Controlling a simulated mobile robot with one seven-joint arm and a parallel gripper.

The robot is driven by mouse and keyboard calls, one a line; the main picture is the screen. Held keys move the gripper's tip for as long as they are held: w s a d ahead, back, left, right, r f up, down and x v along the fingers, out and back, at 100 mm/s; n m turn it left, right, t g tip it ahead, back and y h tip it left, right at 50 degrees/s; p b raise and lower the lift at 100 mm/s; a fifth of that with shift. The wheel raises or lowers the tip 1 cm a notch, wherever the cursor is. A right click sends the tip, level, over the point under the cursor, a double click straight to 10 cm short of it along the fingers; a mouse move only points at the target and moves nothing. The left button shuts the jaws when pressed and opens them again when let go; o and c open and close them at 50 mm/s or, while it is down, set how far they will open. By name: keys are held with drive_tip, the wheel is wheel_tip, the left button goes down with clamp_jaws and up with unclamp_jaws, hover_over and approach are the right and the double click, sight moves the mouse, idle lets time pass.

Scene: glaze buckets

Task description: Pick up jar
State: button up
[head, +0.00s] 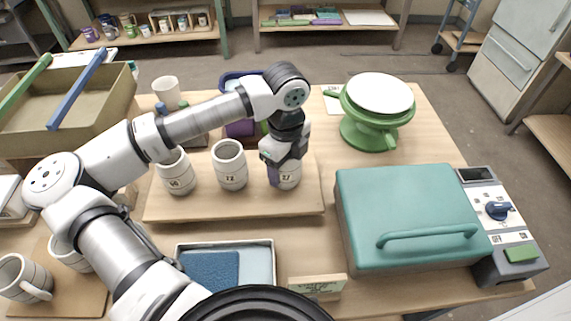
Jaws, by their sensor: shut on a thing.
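A white jar (289,177) marked with a number that looks like 27 stands at the right end of a wooden board (235,208). My gripper (284,172) comes down over this jar from above and is shut on it. The gripper hides the jar's upper part and left side. The jar looks upright, and I cannot tell whether its base touches the board. Two similar jars stand to its left on the board: one marked 72 (229,165) and one (176,172) whose number is hard to read.
A teal lidded box (405,215) and a control unit (502,222) are at the right. A green stand with a white top (375,110) is behind them. A tray with a blue pad (225,262) lies in front of the board. Purple containers (240,128) are behind the jars.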

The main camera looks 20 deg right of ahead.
wheel_tip(320, 180, up, 20)
drive_tip(key=b, duration=0.3)
